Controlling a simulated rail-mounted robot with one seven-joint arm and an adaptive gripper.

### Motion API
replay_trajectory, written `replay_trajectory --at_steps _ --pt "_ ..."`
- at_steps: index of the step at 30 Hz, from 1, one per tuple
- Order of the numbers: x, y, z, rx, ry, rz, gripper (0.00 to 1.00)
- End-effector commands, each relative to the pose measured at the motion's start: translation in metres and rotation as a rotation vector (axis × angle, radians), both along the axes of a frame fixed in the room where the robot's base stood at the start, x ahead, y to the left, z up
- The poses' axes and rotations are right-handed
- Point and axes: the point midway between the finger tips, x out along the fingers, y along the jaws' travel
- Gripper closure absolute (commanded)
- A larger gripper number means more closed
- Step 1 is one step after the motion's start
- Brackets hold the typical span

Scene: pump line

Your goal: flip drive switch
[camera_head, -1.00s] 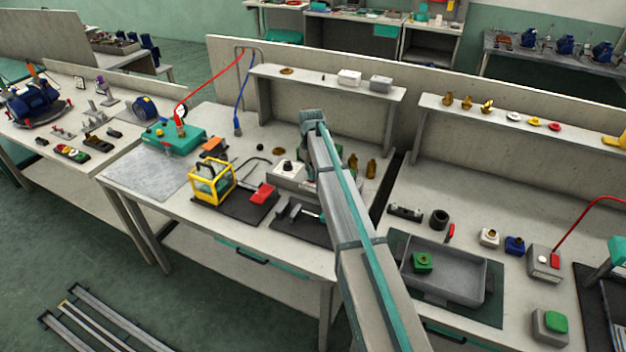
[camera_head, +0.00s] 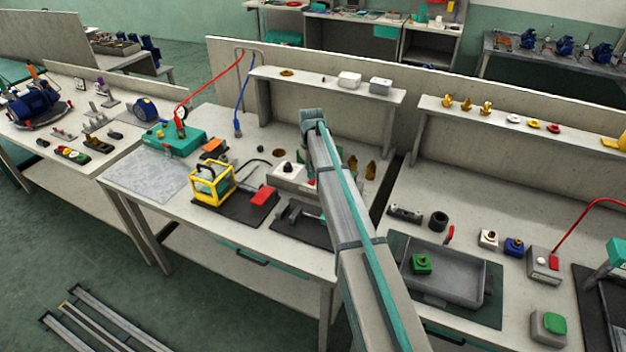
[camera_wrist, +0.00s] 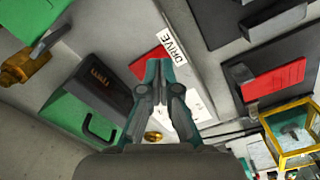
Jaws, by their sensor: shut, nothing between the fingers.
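The grey drive unit (camera_head: 290,179) stands on the middle bench, partly hidden by my arm in the head view. In the wrist view its white DRIVE label (camera_wrist: 173,46) lies just beyond my fingertips. A red part (camera_wrist: 148,62) beside the label is partly covered by my fingers; its switch position cannot be told. My gripper (camera_wrist: 158,66) is shut and empty, over the red part. Contact cannot be told.
A yellow-framed cage (camera_head: 211,184) and a red block (camera_head: 264,195) lie left of the unit. Brass fittings (camera_head: 370,168) stand behind my arm. In the wrist view a black block (camera_wrist: 98,88) and green pieces are close on the left. A shelf (camera_head: 330,84) spans the bench back.

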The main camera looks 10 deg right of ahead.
Motion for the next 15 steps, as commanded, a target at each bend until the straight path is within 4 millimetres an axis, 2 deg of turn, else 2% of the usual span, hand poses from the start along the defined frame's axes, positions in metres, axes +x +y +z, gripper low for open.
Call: replay_trajectory --at_steps 15 --pt "0.000 0.000 0.040 0.000 0.000 0.000 1.00"
